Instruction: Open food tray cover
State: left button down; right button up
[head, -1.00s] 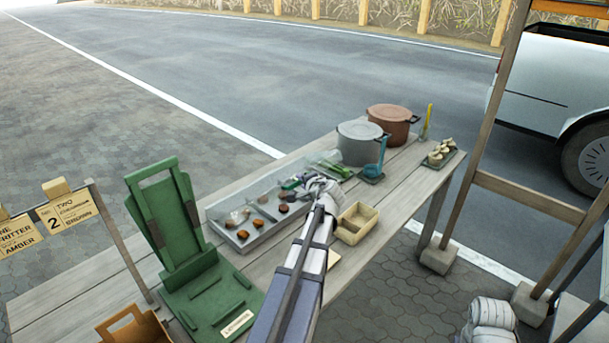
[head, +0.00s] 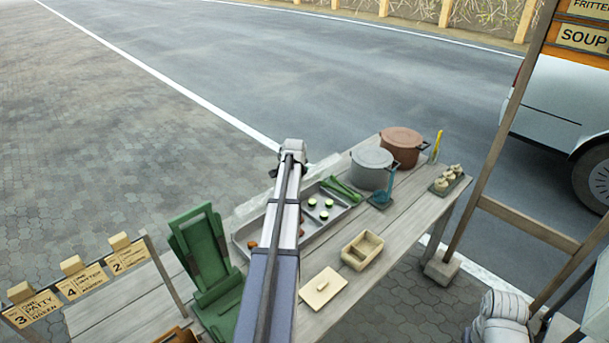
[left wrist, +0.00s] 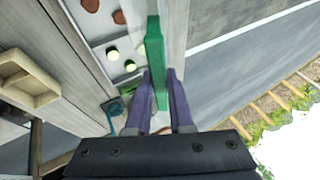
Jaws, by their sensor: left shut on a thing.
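A long grey food tray (head: 345,213) lies on the wooden table, with green-edged slices (head: 312,202) and brown pieces in it. A pale, see-through cover (head: 248,207) shows as a strip along the tray's far side; my arm hides its middle. My left gripper (head: 291,152) is beyond the tray's far edge, its fingers hidden in the head view. In the left wrist view, its purple fingers (left wrist: 159,78) are shut on a green bar (left wrist: 155,45), apparently the cover's handle. Whether the cover still touches the tray is unclear.
Grey pot (head: 371,168) and brown pot (head: 402,146) stand beyond the tray's right end. A small wooden box (head: 362,250) and a flat lid (head: 322,287) lie in front. A green stand (head: 204,258) is left of my arm.

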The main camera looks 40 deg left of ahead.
pick_arm(q)
jog(key=w+a+r+n+h+p, duration=0.1)
jog(key=a+r+h+p, duration=0.2)
jog(key=a, duration=1)
jog(key=shift+h+p, duration=0.35)
jog(key=shift+h, duration=0.35)
pick_arm(e)
jog(key=shift+r, duration=2.55)
pick_arm(q)
jog(key=c, duration=0.8)
grip_release()
jog(key=shift+d, duration=0.1)
jog(key=shift+r, duration=0.15)
pick_arm(e)
jog(key=shift+r, duration=0.15)
pick_arm(q)
jog(key=p+v, duration=0.7)
jog(key=shift+r, duration=0.3)
pick_arm(e)
notch_tip(320, 180, up, 7)
